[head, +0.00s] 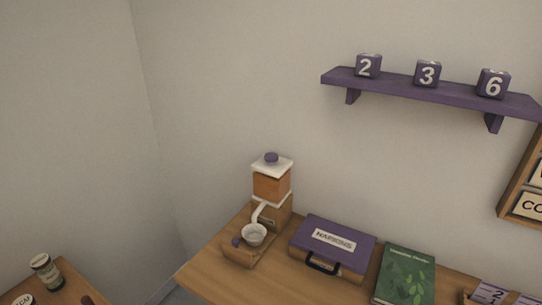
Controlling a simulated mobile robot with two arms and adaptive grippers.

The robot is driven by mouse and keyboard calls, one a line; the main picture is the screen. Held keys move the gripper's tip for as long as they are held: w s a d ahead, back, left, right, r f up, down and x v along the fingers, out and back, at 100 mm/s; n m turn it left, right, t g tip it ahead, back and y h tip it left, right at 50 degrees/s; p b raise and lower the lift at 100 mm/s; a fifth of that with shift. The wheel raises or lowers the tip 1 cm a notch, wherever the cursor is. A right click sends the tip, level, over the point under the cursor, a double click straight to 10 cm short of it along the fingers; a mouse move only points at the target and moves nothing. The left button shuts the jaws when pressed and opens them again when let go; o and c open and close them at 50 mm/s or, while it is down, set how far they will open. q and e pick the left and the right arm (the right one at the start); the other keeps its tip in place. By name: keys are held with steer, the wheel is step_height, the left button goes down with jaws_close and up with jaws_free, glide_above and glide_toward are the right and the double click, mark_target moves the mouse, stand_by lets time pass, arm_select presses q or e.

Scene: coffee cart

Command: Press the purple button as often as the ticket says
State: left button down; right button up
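A grinder (272,185) with an orange-brown body and a white lid stands at the back left corner of the wooden counter. A small purple knob or button (236,242) sits on its base, left of a pale cup (254,234). Another purple knob (271,157) tops the lid. I cannot tell for sure which is the purple button. A purple and white card (489,293) with what looks like a 2 lies at the lower right, cut off by the frame; I cannot tell whether it is the ticket. Neither gripper is in view.
A purple napkins case (333,247) and a green book (405,275) lie right of the grinder. A purple shelf (397,86) holds blocks marked 2, 3 and 6. A jar (46,272) stands on another wooden surface (70,290) at lower left. A gap separates the two surfaces.

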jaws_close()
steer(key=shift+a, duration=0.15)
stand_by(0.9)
